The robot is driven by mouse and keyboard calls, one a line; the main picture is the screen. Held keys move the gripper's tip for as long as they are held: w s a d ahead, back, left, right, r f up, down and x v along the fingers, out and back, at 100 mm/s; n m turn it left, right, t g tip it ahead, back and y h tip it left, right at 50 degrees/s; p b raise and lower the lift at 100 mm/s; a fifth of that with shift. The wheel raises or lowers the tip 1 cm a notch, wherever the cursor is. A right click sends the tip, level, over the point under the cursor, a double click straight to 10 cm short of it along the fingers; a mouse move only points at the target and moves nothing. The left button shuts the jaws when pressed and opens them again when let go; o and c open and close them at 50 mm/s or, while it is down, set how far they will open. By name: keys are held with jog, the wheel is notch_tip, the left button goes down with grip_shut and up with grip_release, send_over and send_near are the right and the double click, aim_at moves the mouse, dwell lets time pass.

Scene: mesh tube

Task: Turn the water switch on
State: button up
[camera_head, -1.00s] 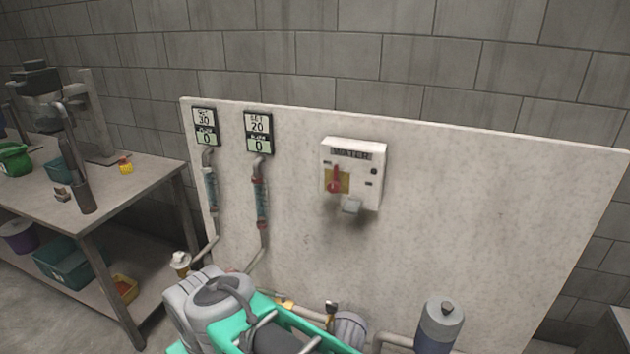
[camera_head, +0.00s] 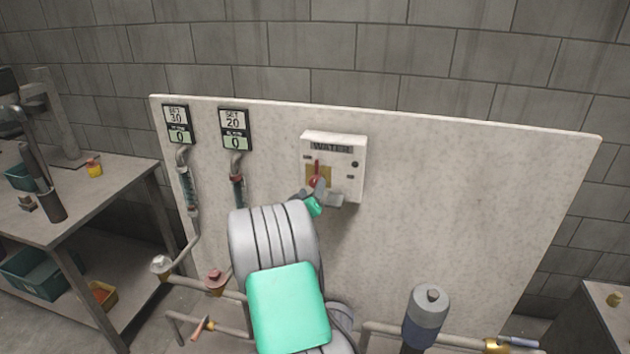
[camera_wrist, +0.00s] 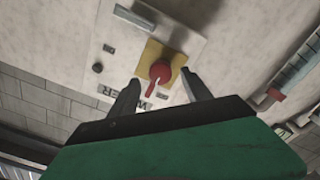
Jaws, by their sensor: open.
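The water switch is a red knob (camera_head: 316,178) on a yellow plate, set in a white box (camera_head: 353,165) labelled WATER on the pale panel. In the wrist view the red knob (camera_wrist: 160,72) and its yellow plate (camera_wrist: 150,50) lie ahead, between my fingers in the picture. My gripper (camera_wrist: 162,92) is open and empty, one finger on each side of the knob, with no clear contact. In the head view my gripper (camera_head: 318,192) is at the lower front of the box and partly covers it. My arm hides part of the panel below.
Two gauges (camera_head: 177,124) (camera_head: 234,129) with pipes are left of the box. Pipes and a grey-blue cylinder (camera_head: 426,318) run along the panel's foot. A metal table (camera_head: 100,190) stands at left. The panel (camera_head: 460,210) is bare to the right.

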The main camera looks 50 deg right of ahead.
aim_at(314, 184)
jog(key=p+x, duration=0.1)
jog(key=x, duration=0.4)
jog(key=shift+c, duration=0.3)
grip_shut()
